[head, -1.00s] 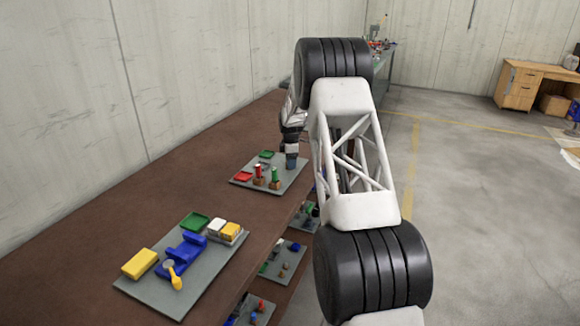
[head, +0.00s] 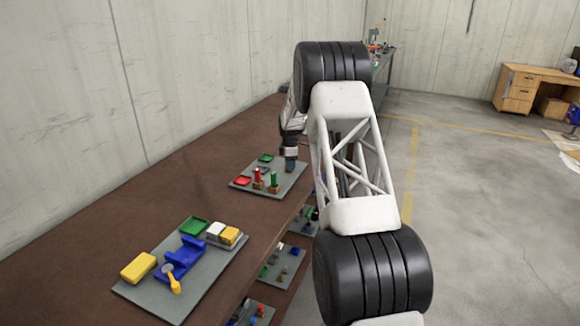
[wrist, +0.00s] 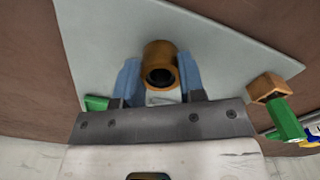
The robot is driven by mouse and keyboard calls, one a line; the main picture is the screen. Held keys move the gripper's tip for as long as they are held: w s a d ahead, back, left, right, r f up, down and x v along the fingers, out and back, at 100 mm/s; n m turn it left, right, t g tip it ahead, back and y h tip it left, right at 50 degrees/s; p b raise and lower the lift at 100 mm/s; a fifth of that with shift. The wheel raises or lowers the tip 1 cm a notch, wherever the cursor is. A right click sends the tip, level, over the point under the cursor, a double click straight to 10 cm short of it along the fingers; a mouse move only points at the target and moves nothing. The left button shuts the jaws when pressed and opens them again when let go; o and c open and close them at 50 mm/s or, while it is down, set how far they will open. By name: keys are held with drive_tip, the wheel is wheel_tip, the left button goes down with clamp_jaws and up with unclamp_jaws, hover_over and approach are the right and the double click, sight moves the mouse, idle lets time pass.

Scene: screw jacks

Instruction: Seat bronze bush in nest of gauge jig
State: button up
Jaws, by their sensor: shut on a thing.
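The bronze bush (wrist: 159,62) is a short brown-gold ring with a dark bore, held between the blue fingers of my gripper (wrist: 160,82) in the wrist view. My gripper is shut on it, over the far grey board (wrist: 215,40). In the head view my gripper (head: 290,165) is low at that board's right side, and the bush cannot be made out there. Whether the bush touches the board is unclear. I cannot tell for sure which thing is the gauge jig; a blue cradle-like fixture (head: 182,256) with a yellow handled piece (head: 172,280) stands on the near board.
Red (head: 258,176) and green (head: 274,180) screw jacks on brown bases stand close to my gripper, with a red tray (head: 242,181) and a green tray (head: 266,157). The near board (head: 205,280) also bears a yellow block (head: 138,267). Brown bench is clear between the boards.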

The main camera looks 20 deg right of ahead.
wheel_tip(320, 180, up, 3)
drive_tip(key=shift+r, duration=0.15)
drive_tip(key=s+a, duration=0.2)
drive_tip(key=s, duration=0.5)
drive_tip(key=s+a+r, duration=0.1)
drive_tip(key=s, duration=0.7)
drive_tip(key=shift+s+a+r, duration=0.15)
drive_tip(key=shift+s+a, duration=0.15)
drive_tip(key=shift+a, duration=0.1)
drive_tip(key=shift+w, duration=0.1)
drive_tip(key=w+a+r, duration=0.2)
drive_tip(key=w+a, duration=0.1)
drive_tip(key=w, duration=0.7)
drive_tip(key=w+a+r, duration=0.3)
drive_tip(key=w+a, duration=0.1)
drive_tip(key=w, duration=0.6)
drive_tip(key=shift+w+a+r, duration=0.2)
drive_tip(key=shift+a, duration=0.1)
drive_tip(key=shift+f, duration=3.15)
